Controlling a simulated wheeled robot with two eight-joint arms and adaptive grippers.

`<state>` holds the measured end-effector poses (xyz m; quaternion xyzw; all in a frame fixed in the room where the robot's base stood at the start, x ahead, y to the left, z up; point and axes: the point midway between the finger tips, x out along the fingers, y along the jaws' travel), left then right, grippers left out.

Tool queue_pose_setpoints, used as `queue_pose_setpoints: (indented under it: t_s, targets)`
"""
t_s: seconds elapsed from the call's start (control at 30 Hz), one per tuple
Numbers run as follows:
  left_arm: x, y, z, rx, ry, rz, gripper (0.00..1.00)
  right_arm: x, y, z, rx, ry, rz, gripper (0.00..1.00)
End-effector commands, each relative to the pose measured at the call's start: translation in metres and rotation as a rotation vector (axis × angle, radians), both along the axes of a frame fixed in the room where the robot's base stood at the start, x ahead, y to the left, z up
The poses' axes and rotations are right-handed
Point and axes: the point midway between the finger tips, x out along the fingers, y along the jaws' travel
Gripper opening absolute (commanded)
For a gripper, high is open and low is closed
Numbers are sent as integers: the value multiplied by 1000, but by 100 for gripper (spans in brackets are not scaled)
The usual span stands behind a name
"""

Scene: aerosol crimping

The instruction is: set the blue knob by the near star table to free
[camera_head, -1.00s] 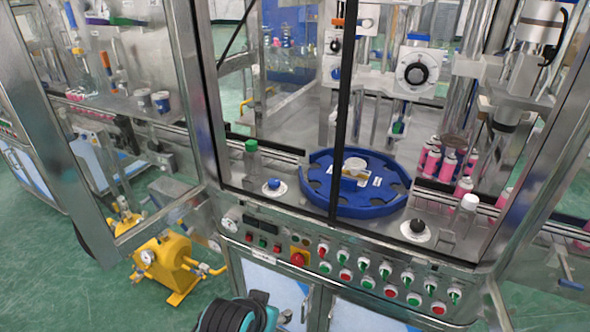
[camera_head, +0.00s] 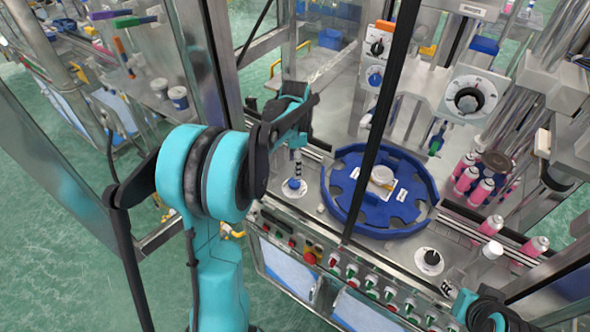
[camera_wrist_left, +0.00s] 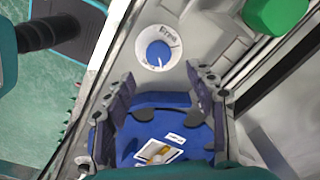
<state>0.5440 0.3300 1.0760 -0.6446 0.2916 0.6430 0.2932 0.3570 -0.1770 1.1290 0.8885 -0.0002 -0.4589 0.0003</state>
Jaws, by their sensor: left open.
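The blue knob (camera_head: 293,184) sits on a round white dial on the steel deck, left of the blue star table (camera_head: 339,207). In the left wrist view the knob (camera_wrist_left: 158,53) lies ahead, between the lines of my fingers. Its dial reads "Free" at the top; a second word at lower left is too small to read. My left gripper (camera_wrist_left: 160,76) is open and empty, its fingers on either side of the dial and apart from the knob. My right arm (camera_head: 485,308) shows only in part at the lower right; its jaws are not clear.
A green cap (camera_wrist_left: 278,10) stands close to the dial, upper right in the wrist view. A dark door post crosses in front of the star table. A black knob (camera_head: 431,257) and pink cans (camera_head: 480,191) are to the right. Switches line the front panel.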

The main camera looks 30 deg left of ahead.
Motion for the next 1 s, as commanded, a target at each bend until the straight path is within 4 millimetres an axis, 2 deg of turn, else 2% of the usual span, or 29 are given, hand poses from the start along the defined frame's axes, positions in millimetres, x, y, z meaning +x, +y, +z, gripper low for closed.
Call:
queue_pose_setpoints:
  t_s: [0.13, 0.5, 0.63, 0.9, 1.0]
  targets:
    - [2, 3, -14, -2, 9, -13, 56, 0, 0, -2, 0, 0, 0, 40]
    - [2, 2, -71, -2, 7, -12, 56, 0, 0, -15, 0, 0, 0, 40]
    - [1, 2, -78, -2, 7, -11, 56, 0, 0, -16, 0, 0, 0, 40]
    - [2, 2, -79, -2, 7, -11, 56, 0, 0, -16, 0, 0, 0, 40]
    - [1, 2, -79, -2, 7, -11, 30, 0, 0, -16, 0, 0, 0, 40]
